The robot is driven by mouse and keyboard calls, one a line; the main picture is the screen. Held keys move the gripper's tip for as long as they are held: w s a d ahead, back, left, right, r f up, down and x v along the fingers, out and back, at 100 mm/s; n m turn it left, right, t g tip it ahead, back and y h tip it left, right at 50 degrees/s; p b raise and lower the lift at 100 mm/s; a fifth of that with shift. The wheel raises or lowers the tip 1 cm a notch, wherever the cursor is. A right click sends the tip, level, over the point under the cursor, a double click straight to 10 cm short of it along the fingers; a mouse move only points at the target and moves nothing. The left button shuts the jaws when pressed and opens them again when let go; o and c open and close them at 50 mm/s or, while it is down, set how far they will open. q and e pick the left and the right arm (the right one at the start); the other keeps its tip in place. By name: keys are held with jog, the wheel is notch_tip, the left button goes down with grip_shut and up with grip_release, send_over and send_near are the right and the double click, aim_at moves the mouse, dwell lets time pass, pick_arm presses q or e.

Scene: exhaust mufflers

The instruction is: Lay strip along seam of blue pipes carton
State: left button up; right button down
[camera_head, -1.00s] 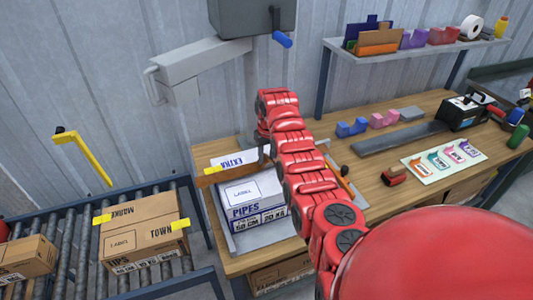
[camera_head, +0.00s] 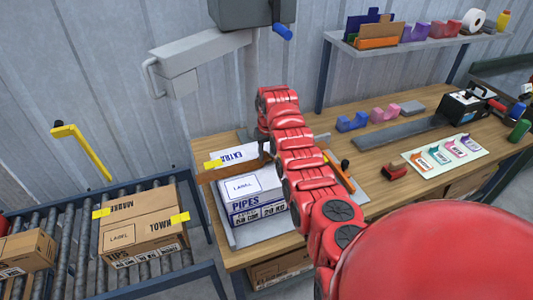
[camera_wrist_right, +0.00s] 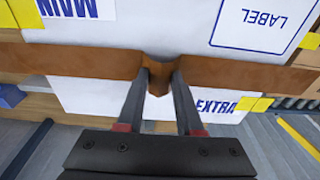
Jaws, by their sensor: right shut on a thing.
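The blue pipes carton, white with blue PIPES print (camera_head: 258,205), stands on the bench with its label on top. A brown strip (camera_head: 228,170) spans it near the EXTRA flap. My right gripper (camera_wrist_right: 158,80) is shut on the strip's middle, pinching it into a fold in the wrist view; the strip (camera_wrist_right: 75,60) runs out to both sides. It lies over or just above the carton top (camera_wrist_right: 180,22); contact is unclear. In the head view my red right arm hides the gripper's fingertips and the carton's right side. My left gripper is not in view.
Taped brown cartons (camera_head: 140,225) sit on the roller conveyor (camera_head: 75,255) at left. A grey plate (camera_head: 400,134), a colored card sheet (camera_head: 447,153) and a black device (camera_head: 465,106) lie on the bench. A shelf (camera_head: 420,42) hangs behind.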

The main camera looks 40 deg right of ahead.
jog(key=shift+f, duration=0.2)
jog(key=shift+c, duration=2.4)
grip_release()
jog(key=shift+r+b, duration=0.4)
jog(key=shift+r, duration=0.15)
notch_tip(320, 180, up, 3)
jog(key=shift+s+r+b, duration=0.15)
jog(key=shift+b, duration=0.65)
notch_tip(320, 180, up, 5)
notch_tip(320, 180, up, 7)
send_over(267, 162)
jog(key=s, duration=0.2)
jog(key=shift+w+a+r+b, duration=0.15)
jog(key=shift+a+r+b, duration=0.05)
jog(key=shift+r+b, duration=0.3)
